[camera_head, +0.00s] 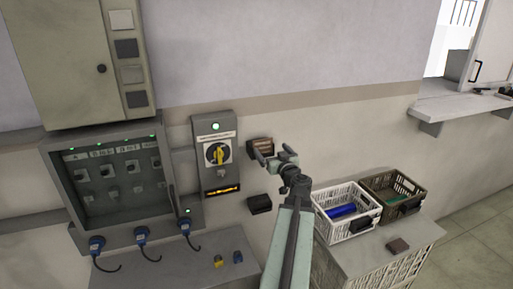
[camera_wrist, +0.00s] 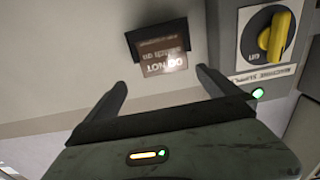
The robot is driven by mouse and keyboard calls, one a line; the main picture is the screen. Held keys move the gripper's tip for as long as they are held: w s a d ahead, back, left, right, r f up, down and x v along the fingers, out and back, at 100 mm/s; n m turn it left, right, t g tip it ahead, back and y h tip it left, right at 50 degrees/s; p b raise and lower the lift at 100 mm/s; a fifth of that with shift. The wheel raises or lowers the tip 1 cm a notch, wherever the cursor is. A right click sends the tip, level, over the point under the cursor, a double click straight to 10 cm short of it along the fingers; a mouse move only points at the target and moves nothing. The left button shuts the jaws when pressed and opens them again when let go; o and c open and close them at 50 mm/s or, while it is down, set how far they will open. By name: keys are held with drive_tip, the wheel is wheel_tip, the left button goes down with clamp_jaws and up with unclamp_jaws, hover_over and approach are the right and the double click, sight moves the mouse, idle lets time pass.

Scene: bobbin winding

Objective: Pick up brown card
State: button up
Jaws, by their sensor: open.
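The brown card (camera_wrist: 165,63) sits in a dark holder (camera_wrist: 150,40) on the wall, its printed text upside down in the wrist view. In the head view the card (camera_head: 263,146) shows just behind my gripper (camera_head: 272,155). In the wrist view my gripper (camera_wrist: 162,82) is open and empty. Its two fingers point toward the wall, one to either side of the card, with the card still beyond the tips. Part of the card is hidden inside the holder.
A switch box with a yellow rotary knob (camera_head: 217,154) is close left of the holder. A second black holder (camera_head: 259,204) is below. White (camera_head: 327,198) and brown (camera_head: 378,182) crates stand at right, near a small brown block (camera_head: 398,246). Blue plugs (camera_head: 141,235) hang at left.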

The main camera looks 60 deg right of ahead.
sight(263, 141)
drive_tip(key=w, duration=0.1)
drive_tip(key=w+d, duration=0.1)
drive_tip(key=w, duration=0.1)
drive_tip(key=shift+d+f, duration=0.1)
drive_tip(key=shift+w+d, duration=0.15)
drive_tip(key=x, duration=0.4)
drive_tip(key=shift+w+d+r, duration=0.2)
drive_tip(key=shift+w+r, duration=0.05)
drive_tip(key=shift+w, duration=0.05)
drive_tip(key=shift+s+a, duration=0.1)
drive_tip(key=shift+s, duration=0.05)
drive_tip(key=shift+c, duration=0.3)
